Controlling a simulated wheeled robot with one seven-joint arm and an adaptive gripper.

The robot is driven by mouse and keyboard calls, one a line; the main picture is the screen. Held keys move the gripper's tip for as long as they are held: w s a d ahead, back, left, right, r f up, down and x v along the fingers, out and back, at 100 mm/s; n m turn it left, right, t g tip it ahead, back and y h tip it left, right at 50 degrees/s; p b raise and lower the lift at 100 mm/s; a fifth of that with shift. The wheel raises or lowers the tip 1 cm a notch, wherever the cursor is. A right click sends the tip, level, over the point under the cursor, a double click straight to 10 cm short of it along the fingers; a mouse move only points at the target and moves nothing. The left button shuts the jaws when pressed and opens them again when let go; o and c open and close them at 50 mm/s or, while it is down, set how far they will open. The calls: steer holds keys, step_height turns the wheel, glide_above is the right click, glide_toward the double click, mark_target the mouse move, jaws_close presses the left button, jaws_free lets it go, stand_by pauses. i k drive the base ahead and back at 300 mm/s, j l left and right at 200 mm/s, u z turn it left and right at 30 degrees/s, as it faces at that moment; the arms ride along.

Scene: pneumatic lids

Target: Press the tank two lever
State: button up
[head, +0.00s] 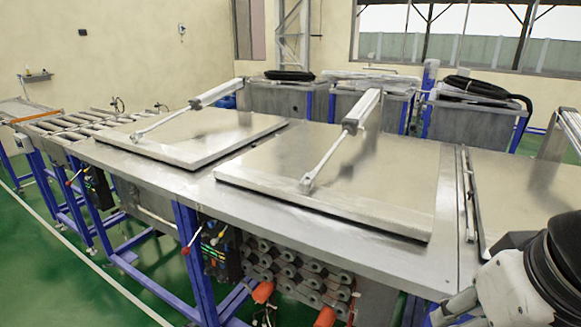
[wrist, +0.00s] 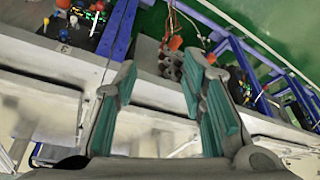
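In the head view, a red-tipped lever (head: 192,243) stands out beside a control box (head: 220,250) at the front of the middle lidded tank. Another red-tipped lever (head: 72,178) is on the box at the left tank. A control panel (wrist: 88,28) with coloured knobs shows at top left there, and a second panel (wrist: 292,100) at the right edge. Neither touches the fingers. In the head view only my arm shows clearly, at lower right.
The steel lids, left (head: 190,137) and middle (head: 335,175), lie shut with pneumatic cylinders (head: 362,110) on them. Orange-red parts (head: 263,291) and grey rollers (head: 300,275) sit under the front edge. Blue legs (head: 192,275) stand below. Green floor (head: 60,275) is free in front.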

mark_target(186, 251)
steer(key=j+u, duration=0.2)
steer(key=u, duration=0.25)
steer(key=j+u, duration=0.2)
steer(key=u, duration=0.2)
steer(key=i+l, duration=0.05)
